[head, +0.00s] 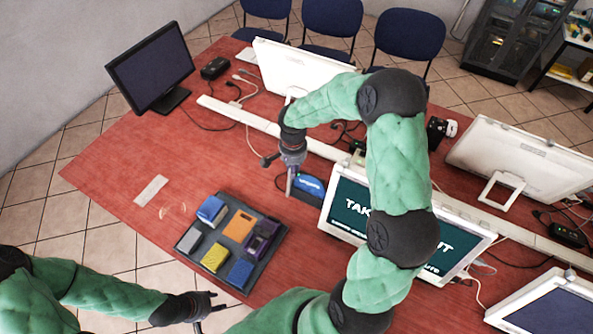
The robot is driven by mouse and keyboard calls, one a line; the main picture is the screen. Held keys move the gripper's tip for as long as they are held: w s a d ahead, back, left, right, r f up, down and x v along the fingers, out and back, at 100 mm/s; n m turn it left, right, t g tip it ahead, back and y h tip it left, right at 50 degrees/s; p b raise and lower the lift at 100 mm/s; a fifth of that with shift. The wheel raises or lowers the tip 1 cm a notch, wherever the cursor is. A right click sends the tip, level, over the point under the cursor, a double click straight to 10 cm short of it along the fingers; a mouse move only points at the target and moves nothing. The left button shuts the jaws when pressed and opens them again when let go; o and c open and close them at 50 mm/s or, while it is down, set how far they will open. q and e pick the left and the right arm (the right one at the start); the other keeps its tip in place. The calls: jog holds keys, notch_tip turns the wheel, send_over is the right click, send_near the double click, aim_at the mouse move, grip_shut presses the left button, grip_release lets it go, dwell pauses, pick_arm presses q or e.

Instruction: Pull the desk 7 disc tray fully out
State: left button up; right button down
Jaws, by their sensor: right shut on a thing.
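A white all-in-one computer (482,241) with a green screen reading "TAK… OUT" stands on the red desk, partly hidden by my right arm. At its left edge a flat blue piece with white lettering (312,187) shows, apparently the disc tray with a disc. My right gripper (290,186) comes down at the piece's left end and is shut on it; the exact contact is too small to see. My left gripper (208,310) is open and empty, low in the view near the desk's front edge.
A dark organiser tray (262,272) with several coloured boxes lies at front left. A black monitor (150,64) stands at back left. A white cable channel (240,115) and loose cables cross the desk. Other white computers (515,155) stand right. The desk's left is mostly clear.

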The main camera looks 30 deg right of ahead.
jog(key=c, duration=1.1)
grip_release()
jog(key=shift+c, duration=0.2)
jog(key=shift+r, duration=0.1)
notch_tip(320, 180, up, 12)
